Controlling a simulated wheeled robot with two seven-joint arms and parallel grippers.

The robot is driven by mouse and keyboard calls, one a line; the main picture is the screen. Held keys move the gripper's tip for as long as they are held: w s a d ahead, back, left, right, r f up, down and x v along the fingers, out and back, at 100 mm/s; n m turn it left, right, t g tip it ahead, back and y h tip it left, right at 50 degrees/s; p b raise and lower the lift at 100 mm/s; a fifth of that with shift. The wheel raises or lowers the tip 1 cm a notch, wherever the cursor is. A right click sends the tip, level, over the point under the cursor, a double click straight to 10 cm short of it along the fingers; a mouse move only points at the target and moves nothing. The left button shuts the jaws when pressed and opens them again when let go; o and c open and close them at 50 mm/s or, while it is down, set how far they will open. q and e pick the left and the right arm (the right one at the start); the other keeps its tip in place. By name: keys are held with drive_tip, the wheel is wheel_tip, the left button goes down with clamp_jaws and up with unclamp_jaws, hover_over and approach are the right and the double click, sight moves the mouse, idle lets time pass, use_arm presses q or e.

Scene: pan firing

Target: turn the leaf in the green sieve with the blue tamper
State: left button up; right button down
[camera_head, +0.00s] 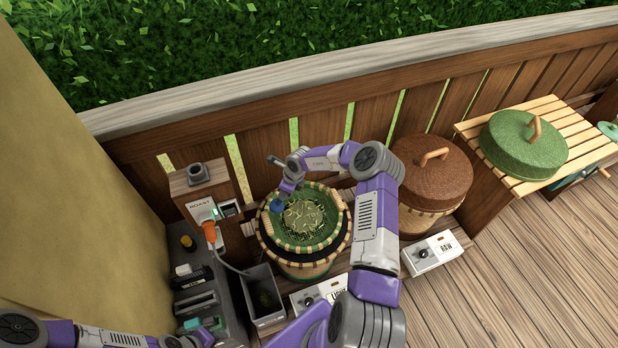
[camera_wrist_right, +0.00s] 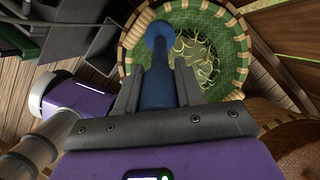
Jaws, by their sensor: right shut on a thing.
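The green sieve (camera_head: 322,240) sits in a round stove with a wooden-slatted rim, below the fence. Yellow-green leaf (camera_head: 305,215) lies in its middle. The sieve (camera_wrist_right: 236,62) and the strands of leaf (camera_wrist_right: 200,55) also show in the right wrist view. My right gripper (camera_head: 287,186) is over the left part of the sieve. In the right wrist view my right gripper (camera_wrist_right: 157,88) is shut on the blue tamper (camera_wrist_right: 158,60). The tamper's round end (camera_head: 277,205) is at the sieve's left inner side; I cannot tell whether it touches.
A brown lidded basket (camera_head: 432,165) stands to the right, and a green lid (camera_head: 523,145) rests on a slatted table (camera_head: 590,150). A grey bin (camera_head: 263,300) and a roast post (camera_head: 200,190) stand left. The fence (camera_head: 300,115) runs behind.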

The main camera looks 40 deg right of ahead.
drive_tip(key=s+d+f+m+t+h+p, duration=0.1)
drive_tip(key=d+m+h+p, duration=0.1)
drive_tip(key=d+m, duration=0.4)
drive_tip(key=d, duration=0.3)
drive_tip(key=shift+s+d+f+m, duration=0.3)
drive_tip(key=shift+s+f+m, duration=0.05)
drive_tip(key=shift+s+m, duration=0.05)
